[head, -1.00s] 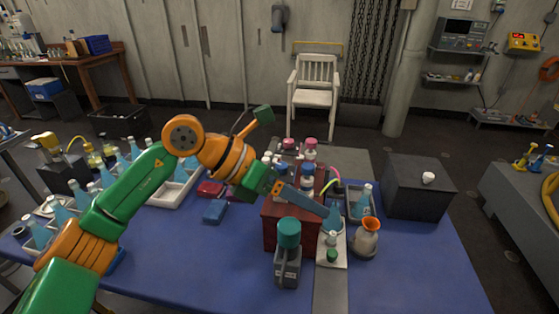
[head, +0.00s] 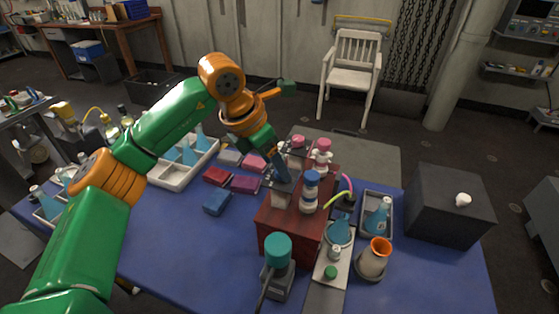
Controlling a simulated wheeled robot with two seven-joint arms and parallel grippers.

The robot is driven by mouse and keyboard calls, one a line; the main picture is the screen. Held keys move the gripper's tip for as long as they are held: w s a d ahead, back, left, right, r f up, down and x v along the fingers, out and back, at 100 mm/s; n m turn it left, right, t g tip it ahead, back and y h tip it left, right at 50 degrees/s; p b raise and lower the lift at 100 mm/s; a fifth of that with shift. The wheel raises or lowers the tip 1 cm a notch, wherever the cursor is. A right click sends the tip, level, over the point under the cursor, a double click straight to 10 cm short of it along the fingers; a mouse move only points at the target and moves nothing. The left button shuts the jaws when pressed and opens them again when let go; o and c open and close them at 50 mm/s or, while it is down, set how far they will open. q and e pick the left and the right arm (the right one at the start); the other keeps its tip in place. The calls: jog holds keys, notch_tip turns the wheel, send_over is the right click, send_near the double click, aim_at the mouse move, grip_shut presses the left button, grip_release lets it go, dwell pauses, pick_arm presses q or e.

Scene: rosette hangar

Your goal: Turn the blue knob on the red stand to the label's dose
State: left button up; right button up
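The dark red stand (head: 280,240) is on the blue table, left of the grey strip. Several white dispensers with coloured tops stand on it. A blue knob (head: 312,178) tops the front right one; pink tops (head: 298,141) are behind. My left gripper (head: 283,178) points down over the stand's left front part, left of that blue knob. It covers what stands below it, and a pale or clear body (head: 280,198) shows under its tips. I cannot tell whether the fingers are open or holding something. No label can be read. My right gripper is not in view.
A grey device with a teal top (head: 278,248) stands in front of the stand. To the right are a tray with a blue flask (head: 378,218), an orange-rimmed vessel (head: 373,260) and a dark box (head: 450,205). Coloured blocks (head: 217,202) lie left. The front left table is clear.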

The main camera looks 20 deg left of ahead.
pick_arm(q)
jog(key=shift+w+d+f, duration=0.2)
jog(key=shift+w+f, duration=0.15)
jog(key=shift+f, duration=0.1)
jog(key=shift+w+d+f, duration=0.15)
jog(key=shift+w+f, duration=0.15)
jog(key=shift+f, duration=0.15)
jog(key=shift+s+r, duration=0.1)
jog(key=shift+s, duration=0.1)
grip_shut()
